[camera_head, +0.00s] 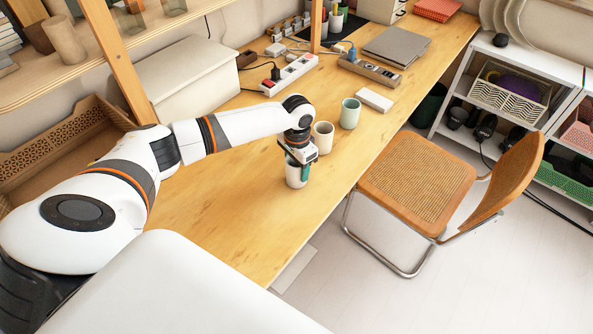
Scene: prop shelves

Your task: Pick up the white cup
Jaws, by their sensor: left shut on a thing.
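A white cup (296,179) is at the end of my left arm, over the wooden table (240,215). My left gripper (298,163) points down and is shut on the white cup, covering its upper part. I cannot tell whether the cup touches the table or is slightly above it. A cream cup (323,138) stands just behind it to the right, and a pale green cup (350,113) stands farther back. My right gripper is not in view.
A white power strip (290,75), a white box (374,99) and a grey laptop (397,46) lie farther back on the table. A chair (418,185) stands at the right edge. The near table surface is clear.

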